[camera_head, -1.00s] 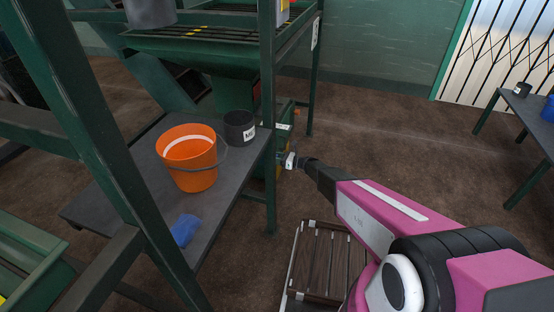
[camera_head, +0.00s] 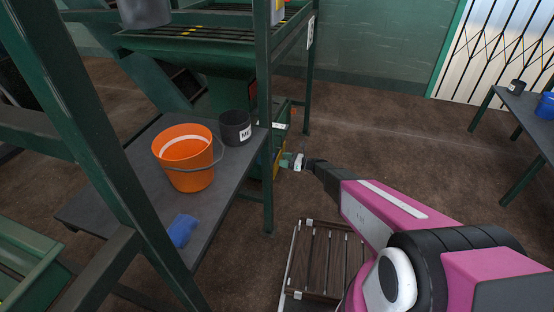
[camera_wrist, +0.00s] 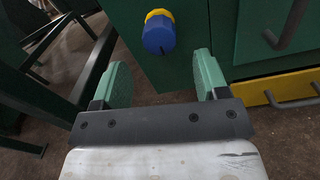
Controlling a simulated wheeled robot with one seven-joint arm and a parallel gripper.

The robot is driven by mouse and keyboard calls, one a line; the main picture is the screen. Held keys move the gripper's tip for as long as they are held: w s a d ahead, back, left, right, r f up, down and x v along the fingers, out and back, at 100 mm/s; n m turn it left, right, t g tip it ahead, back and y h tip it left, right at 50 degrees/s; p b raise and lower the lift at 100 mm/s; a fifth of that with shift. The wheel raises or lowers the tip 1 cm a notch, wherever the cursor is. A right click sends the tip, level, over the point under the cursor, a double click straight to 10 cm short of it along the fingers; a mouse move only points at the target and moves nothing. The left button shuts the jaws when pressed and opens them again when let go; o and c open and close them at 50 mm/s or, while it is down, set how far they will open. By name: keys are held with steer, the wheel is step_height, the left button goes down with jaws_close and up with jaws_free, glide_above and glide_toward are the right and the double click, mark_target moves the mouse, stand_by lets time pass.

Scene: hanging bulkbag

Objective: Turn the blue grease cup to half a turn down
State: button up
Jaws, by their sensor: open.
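The blue grease cup (camera_wrist: 159,37) shows in the wrist view, above the middle, on the face of a dark green cabinet (camera_wrist: 178,70). It has a yellow collar (camera_wrist: 158,14) and a dark mark low on its face. My gripper (camera_wrist: 161,68) is open, with one green finger at the lower left of the cup and one at its lower right. The cup lies beyond the fingertips, and nothing is between the fingers. In the head view my gripper (camera_head: 290,162) is beside the green frame post. The cup cannot be made out there.
An orange bucket (camera_head: 188,178), a dark pot (camera_head: 235,128) and a blue cloth-like item (camera_head: 182,230) stand on a grey shelf (camera_head: 140,190) left of the post (camera_head: 266,200). A slatted pallet (camera_head: 322,258) lies on the floor below my arm. Drawer handles (camera_wrist: 290,25) project at the right.

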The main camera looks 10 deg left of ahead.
steer(key=shift+s+d, duration=0.15)
steer(key=shift+d, duration=2.25)
steer(key=s+d+r+n+h, duration=0.6)
steer(key=s+d+r+n, duration=0.1)
steer(key=d, duration=0.4)
steer(key=s+d+r+n+h, duration=0.6)
steer(key=s+d, duration=0.3)
steer(key=d, duration=0.2)
steer(key=s+d+r+n+g+h, duration=0.1)
steer(key=s+d+r+n+h, duration=0.5)
steer(key=d, duration=0.5)
step_height(320, 180, up, 2)
steer(key=shift+s+r+n, duration=0.1)
steer(key=shift+s+n, duration=0.7)
steer(key=shift+s, duration=0.25)
steer(key=shift+c, duration=0.2)
